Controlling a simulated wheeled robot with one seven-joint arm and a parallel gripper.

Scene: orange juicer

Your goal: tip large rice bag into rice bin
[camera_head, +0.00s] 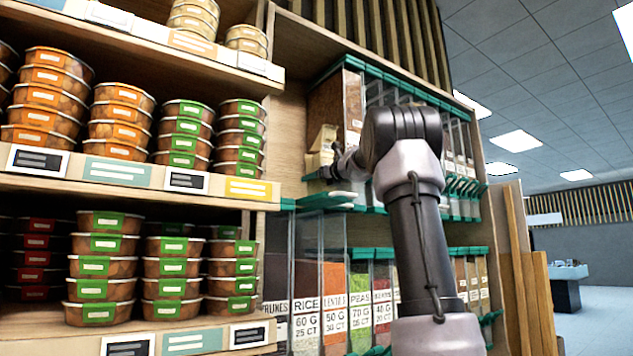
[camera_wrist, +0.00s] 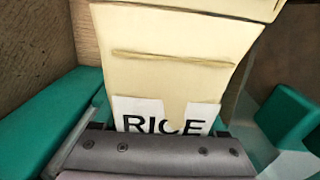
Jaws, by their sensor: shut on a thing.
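The large rice bag (camera_head: 321,147) is cream-coloured and held in front of the upper bins in the head view. In the wrist view the bag (camera_wrist: 180,75) fills the middle, with a white label reading RICE partly covered at its lower edge. My gripper (camera_head: 345,163) is shut on the bag; its dark jaw parts cross the label in the wrist view (camera_wrist: 160,145). The bin labelled RICE (camera_head: 306,275) stands below the bag in the lower row.
Upper clear bins with green rims (camera_head: 352,95) stand close behind the bag. Lentils and peas bins (camera_head: 360,285) stand right of the rice bin. A shelf of stacked food tubs (camera_head: 180,135) is at left. A pale flat piece (camera_head: 340,198) lies beneath my gripper.

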